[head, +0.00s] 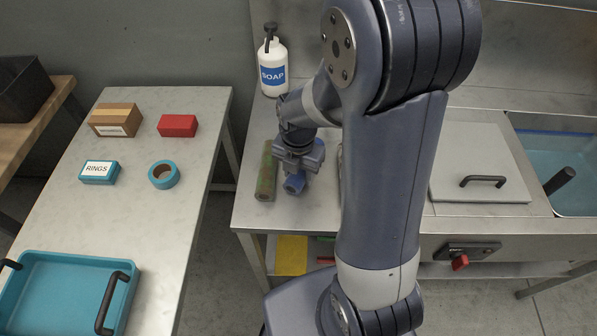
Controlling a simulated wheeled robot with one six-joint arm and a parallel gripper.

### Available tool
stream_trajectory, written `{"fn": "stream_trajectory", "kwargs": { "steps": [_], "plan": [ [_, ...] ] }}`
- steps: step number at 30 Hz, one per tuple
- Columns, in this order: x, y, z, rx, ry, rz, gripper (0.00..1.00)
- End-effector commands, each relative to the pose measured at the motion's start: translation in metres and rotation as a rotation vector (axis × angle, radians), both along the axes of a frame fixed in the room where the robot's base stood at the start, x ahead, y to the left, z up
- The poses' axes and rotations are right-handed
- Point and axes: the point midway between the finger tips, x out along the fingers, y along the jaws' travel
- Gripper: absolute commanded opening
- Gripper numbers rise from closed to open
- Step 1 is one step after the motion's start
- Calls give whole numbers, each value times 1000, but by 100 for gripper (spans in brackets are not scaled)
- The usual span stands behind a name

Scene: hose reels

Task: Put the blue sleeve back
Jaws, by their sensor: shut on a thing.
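The blue sleeve (293,186) is a small blue piece at the tip of my gripper (297,172), over the left end of the metal counter. My gripper points down and is shut on the sleeve. The jaws and wrist hide most of the sleeve, and I cannot tell whether it touches the counter.
A brown-green bar (266,172) lies just left of my gripper. A soap bottle (272,66) stands behind. A lidded panel (480,165) and a basin (555,150) are at right. The left table (150,220) holds boxes, a tape roll (164,174) and a blue tray (60,257).

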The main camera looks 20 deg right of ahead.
Motion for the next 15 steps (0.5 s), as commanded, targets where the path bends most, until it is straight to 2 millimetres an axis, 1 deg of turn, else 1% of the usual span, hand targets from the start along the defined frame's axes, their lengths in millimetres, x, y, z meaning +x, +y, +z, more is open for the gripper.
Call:
{"fn": "stream_trajectory", "kwargs": {
  "steps": [2, 9, 12, 13, 15],
  "plan": [
    [0, 0, -4, 0, 0, 0, 18],
    [0, 0, -5, 0, -1, 0, 18],
    [0, 0, -8, 0, -1, 0, 18],
    [0, 0, -8, 0, -1, -1, 42],
    [0, 0, -7, 0, -1, -1, 48]
  ]
}}
